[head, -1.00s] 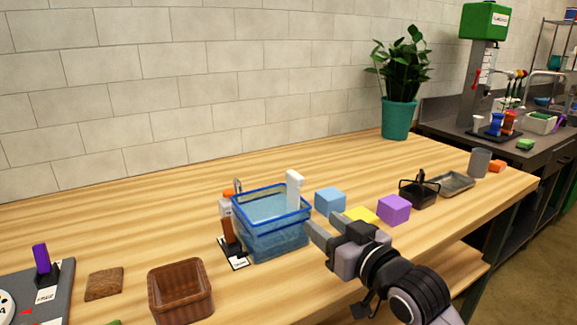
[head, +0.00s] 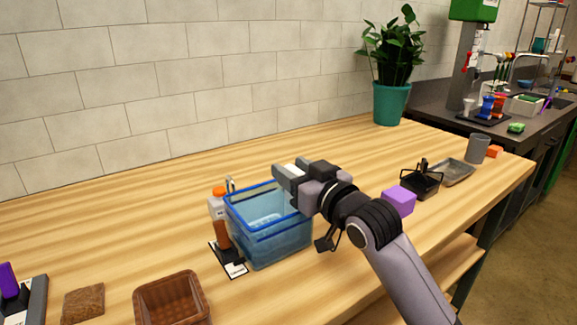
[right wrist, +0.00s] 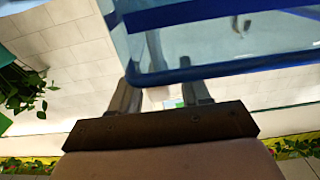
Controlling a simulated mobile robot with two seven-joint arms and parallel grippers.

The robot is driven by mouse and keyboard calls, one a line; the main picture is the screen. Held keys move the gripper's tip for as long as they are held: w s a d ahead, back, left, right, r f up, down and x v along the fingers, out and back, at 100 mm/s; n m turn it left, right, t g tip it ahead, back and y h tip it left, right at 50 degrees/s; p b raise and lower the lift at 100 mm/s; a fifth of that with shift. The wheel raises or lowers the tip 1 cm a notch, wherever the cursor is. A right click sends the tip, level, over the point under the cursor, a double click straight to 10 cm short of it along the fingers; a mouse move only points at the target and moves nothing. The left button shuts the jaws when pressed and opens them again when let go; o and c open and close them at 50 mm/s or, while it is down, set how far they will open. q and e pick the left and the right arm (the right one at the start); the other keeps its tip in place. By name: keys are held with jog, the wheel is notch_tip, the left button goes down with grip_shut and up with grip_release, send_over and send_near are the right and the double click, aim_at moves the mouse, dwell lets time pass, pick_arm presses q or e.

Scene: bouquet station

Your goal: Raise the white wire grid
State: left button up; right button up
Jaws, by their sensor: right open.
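A blue see-through tub (head: 268,243) with a darker blue rim stands on the wooden table. A pale shape (head: 266,219) shows low inside it; I cannot make out the white wire grid's wires. A white upright handle (head: 287,170) shows at my right gripper (head: 291,171), above the tub's back right rim. My right gripper is open, with its fingers at the handle; contact cannot be told. In the right wrist view, the two fingers (right wrist: 163,95) stand apart beside the tub's blue rim (right wrist: 215,70), with something pale between them. My left gripper is out of view.
An orange-capped bottle (head: 218,204) stands close left of the tub. A brown basket (head: 172,298) is in front left. A purple cube (head: 399,201) and black wire-handled basket (head: 421,184) are right, partly beyond my arm. The table behind the tub is clear.

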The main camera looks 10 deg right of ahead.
jog(key=shift+x, duration=0.9)
grip_shut()
notch_tip(320, 180, up, 8)
jog(key=p, duration=0.8)
jog(key=shift+r, duration=0.1)
jog(key=shift+c, duration=0.2)
grip_release()
jog(key=shift+r, duration=0.1)
jog(key=shift+o, duration=0.2)
